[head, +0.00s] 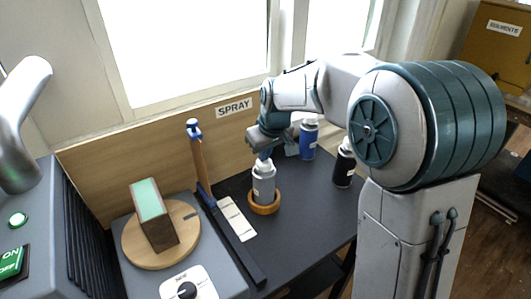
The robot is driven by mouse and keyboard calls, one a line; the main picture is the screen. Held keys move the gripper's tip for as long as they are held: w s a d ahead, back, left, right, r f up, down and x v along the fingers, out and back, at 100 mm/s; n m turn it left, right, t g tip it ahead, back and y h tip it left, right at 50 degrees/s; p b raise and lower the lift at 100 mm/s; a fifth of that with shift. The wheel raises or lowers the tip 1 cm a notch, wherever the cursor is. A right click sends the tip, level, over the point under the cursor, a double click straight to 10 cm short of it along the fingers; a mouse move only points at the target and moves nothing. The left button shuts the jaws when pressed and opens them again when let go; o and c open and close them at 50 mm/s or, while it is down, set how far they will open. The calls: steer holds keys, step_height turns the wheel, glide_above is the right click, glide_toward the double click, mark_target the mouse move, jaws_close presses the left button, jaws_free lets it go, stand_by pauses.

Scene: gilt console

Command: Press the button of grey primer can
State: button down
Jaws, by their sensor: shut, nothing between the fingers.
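The grey primer can (264,186) stands upright in a round wooden ring holder (265,206) on the dark table. My gripper (264,154) is shut and points down directly over the can's top. The fingertips are at or just above the can's button; I cannot tell whether they touch it. The button itself is hidden by the fingers.
A blue can (308,142) and a black can (344,166) stand behind and right, near my arm. A wooden post with a blue clamp (198,155) stands left. A wooden turntable (131,247) carries a green-topped block (153,212). The table's front right is clear.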

steer(key=shift+s+d+f, duration=0.1)
steer(key=shift+s+f, duration=0.15)
steer(key=shift+f, duration=0.35)
steer(key=shift+w+r+p, duration=0.1)
steer(key=shift+r+p, duration=0.3)
steer(key=shift+r, duration=0.1)
step_height(320, 180, up, 5)
steer(key=shift+w+f+p, duration=0.1)
steer(key=shift+p, duration=1.1)
steer(key=b+v, duration=0.1)
steer(key=v, duration=0.8)
steer(key=shift+b, duration=0.3)
